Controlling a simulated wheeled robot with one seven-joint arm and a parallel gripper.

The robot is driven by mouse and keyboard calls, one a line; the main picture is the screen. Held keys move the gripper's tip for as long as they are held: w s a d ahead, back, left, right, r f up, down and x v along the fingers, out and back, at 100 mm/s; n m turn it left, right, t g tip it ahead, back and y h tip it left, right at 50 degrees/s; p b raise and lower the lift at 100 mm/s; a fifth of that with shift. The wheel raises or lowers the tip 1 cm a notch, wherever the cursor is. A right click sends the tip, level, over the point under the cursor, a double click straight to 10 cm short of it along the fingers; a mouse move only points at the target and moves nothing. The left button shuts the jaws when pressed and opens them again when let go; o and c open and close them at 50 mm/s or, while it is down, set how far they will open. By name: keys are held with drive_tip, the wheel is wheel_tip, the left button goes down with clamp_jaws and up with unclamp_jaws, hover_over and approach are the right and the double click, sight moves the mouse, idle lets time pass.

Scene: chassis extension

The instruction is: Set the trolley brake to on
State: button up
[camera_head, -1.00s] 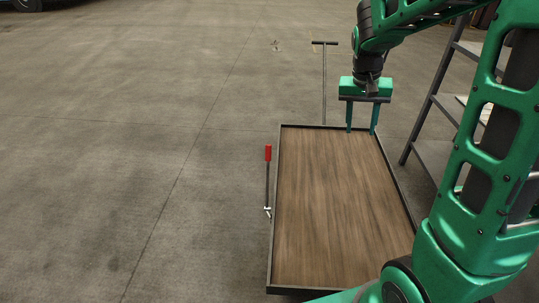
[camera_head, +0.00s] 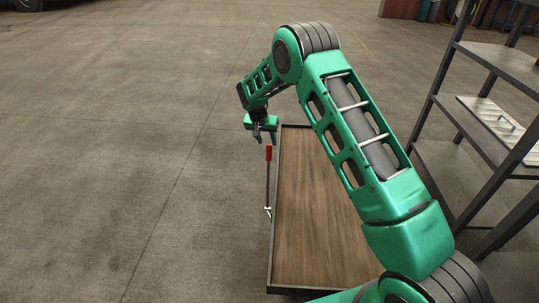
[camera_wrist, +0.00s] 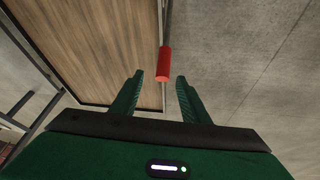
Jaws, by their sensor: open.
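The trolley (camera_head: 315,215) is a flat wooden deck with a dark rim, standing on the floor in the head view. Its brake lever (camera_head: 267,185) is a dark rod with a red handle (camera_head: 268,153), upright along the deck's left edge. My gripper (camera_head: 263,136) is just above the red handle in the head view. In the wrist view the red handle (camera_wrist: 163,65) lies ahead of the open fingers (camera_wrist: 158,78), roughly in line with the gap between them. The fingers do not hold it. The trolley deck (camera_wrist: 95,45) shows at the left there.
A dark metal shelf rack (camera_head: 470,130) stands at the right, with a light panel (camera_head: 500,128) on one shelf. The concrete floor (camera_head: 120,150) left of the trolley is clear. My arm crosses above the deck and hides part of it.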

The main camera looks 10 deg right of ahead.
sight(268, 150)
drive_tip(key=x, duration=1.1)
drive_tip(key=shift+w+a+f, duration=0.1)
drive_tip(key=shift+a+f, duration=0.2)
drive_tip(key=shift+f, duration=0.05)
drive_tip(key=shift+c, duration=0.7)
